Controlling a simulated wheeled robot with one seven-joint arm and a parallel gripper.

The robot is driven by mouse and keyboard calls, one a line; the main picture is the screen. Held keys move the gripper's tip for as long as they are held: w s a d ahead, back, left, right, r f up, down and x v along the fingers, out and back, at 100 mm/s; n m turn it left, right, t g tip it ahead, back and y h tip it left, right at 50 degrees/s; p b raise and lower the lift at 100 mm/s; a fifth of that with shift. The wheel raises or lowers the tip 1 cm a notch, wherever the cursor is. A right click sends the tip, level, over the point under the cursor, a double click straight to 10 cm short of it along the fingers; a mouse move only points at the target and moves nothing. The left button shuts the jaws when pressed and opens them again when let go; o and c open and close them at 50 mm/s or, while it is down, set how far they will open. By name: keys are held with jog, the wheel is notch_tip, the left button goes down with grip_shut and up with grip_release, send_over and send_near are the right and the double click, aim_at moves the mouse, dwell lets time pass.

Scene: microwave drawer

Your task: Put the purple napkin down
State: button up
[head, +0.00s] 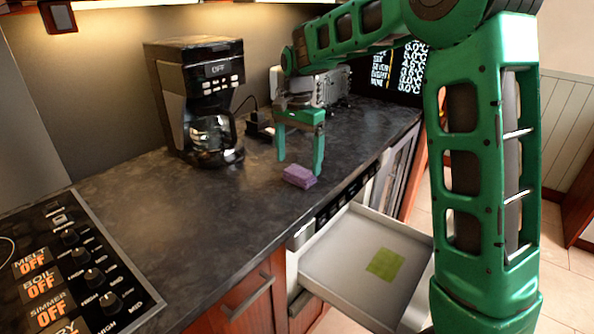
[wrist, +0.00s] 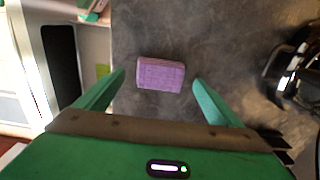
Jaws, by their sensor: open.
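The purple napkin (head: 300,175) is a small folded block lying on the dark countertop (head: 150,215), close to its front edge. In the wrist view the napkin (wrist: 161,74) lies ahead of and between the fingertips, with a gap on both sides. My gripper (head: 301,168) is open and empty, with its green fingers pointing down just above and behind the napkin. The fingers also show in the wrist view (wrist: 159,77), spread wide apart. Nothing is held.
An open white drawer (head: 345,275) with a green square (head: 385,263) in it sticks out below the counter. A coffee maker (head: 200,100) stands behind left. A stovetop with knobs (head: 75,265) is at front left. Counter left of the napkin is clear.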

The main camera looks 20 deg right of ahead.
aim_at(298, 172)
notch_tip(298, 172, up, 7)
jog(key=s+d+n, duration=0.1)
jog(key=s+d, duration=0.9)
jog(key=s, duration=0.1)
jog(key=s+d+f+n, duration=0.1)
jog(key=s+d+f, duration=0.1)
jog(key=s, duration=0.7)
jog(key=s+d+f+n, duration=0.1)
jog(key=s+d+f, duration=0.2)
jog(key=s, duration=0.6)
jog(key=s+d+f+n, duration=0.1)
jog(key=s+d+f, duration=0.2)
jog(key=s, duration=0.7)
jog(key=shift+f+n, duration=0.4)
jog(key=shift+f, duration=0.55)
jog(key=shift+w+f, duration=0.25)
jog(key=shift+w, duration=0.35)
